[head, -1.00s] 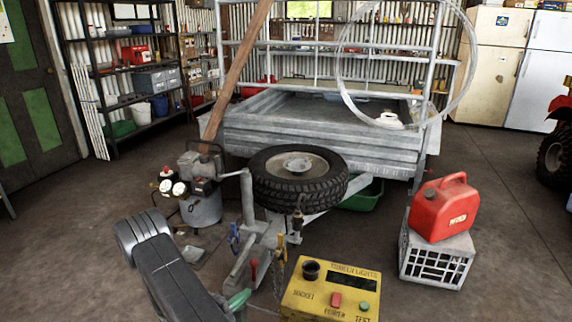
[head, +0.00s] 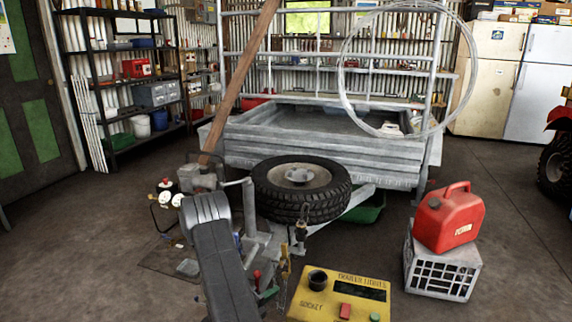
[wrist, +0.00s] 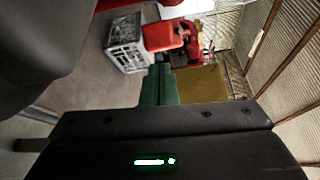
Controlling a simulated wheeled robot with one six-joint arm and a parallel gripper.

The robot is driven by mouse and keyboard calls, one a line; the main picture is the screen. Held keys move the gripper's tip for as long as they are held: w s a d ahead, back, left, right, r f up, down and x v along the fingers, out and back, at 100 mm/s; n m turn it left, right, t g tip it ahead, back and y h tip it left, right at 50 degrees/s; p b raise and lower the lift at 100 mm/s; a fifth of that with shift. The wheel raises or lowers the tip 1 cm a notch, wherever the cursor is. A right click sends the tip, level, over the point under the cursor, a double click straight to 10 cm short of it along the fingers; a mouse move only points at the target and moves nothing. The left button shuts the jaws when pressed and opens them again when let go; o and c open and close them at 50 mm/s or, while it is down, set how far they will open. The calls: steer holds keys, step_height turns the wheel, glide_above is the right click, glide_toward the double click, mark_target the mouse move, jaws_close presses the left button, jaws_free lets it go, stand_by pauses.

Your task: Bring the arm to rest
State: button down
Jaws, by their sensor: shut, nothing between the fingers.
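My gripper (wrist: 157,88) shows in the wrist view as two green fingers, closed together with nothing between them. In the head view my dark arm reaches up from the bottom edge, left of the trailer's drawbar. A bit of green (head: 268,294) beside the arm looks like a fingertip; the rest of the gripper is hidden there. The yellow trailer lights box (head: 342,300) stands to the right of the arm. It shows beyond the fingers in the wrist view (wrist: 203,84); I cannot tell how wide the gap is.
The trailer (head: 320,150) with its spare wheel (head: 300,188) stands ahead. A red fuel can (head: 448,217) sits on a grey crate (head: 441,270) at right.

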steer(key=s+d+f+m, duration=0.1)
steer(key=s, duration=0.1)
steer(key=s+d+f+m+y, duration=0.1)
steer(key=d+f, duration=0.1)
steer(key=shift+s+g, duration=0.3)
steer(key=shift+s, duration=0.1)
steer(key=shift+v, duration=1.4)
steer(key=shift+s+f, duration=0.1)
steer(key=shift+y, duration=0.3)
